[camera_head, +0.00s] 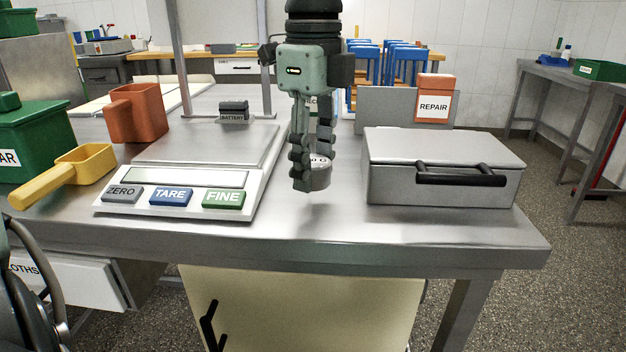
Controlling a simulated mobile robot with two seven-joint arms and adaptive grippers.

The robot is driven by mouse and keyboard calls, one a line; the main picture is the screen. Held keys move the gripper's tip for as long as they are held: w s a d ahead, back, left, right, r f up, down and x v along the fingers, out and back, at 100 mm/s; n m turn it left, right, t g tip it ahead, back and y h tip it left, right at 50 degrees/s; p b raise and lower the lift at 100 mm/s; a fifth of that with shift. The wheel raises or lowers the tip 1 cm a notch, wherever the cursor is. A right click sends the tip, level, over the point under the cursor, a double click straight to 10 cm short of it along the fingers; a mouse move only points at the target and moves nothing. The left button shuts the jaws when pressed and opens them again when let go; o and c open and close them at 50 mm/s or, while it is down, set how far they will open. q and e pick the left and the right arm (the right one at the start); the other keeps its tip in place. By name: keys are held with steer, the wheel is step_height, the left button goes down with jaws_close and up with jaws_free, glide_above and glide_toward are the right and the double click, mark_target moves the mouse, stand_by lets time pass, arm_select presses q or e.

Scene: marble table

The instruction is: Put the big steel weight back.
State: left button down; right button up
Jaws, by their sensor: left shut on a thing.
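My left gripper (313,160) comes down from the top middle and is shut on the big steel weight (320,180). The weight is a small grey cylinder with a pale marked top, partly hidden behind the fingers. It is over the table between the scale and the grey case; I cannot tell for certain whether its base touches the table. The grey case (442,155) to the right has a closed lid and a black handle at its front. My right gripper is not in view.
A scale (140,212) with ZERO, TARE and FINE buttons stands left, its plate empty. A yellow scoop (85,165), orange jug (137,112) and green box (40,140) are further left. An orange REPAIR box (435,85) stands behind the case. The table's front edge is clear.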

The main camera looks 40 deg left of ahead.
mark_target(313, 183)
arm_select(q)
step_height(313, 183, down, 3)
steer(key=shift+f, duration=0.2)
steer(key=c, duration=0.9)
jaws_free()
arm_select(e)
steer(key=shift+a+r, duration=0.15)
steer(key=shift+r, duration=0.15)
arm_select(q)
steer(key=shift+r, duration=0.2)
step_height(313, 183, up, 12)
steer(key=shift+f+p, duration=0.1)
steer(key=shift+p, duration=0.25)
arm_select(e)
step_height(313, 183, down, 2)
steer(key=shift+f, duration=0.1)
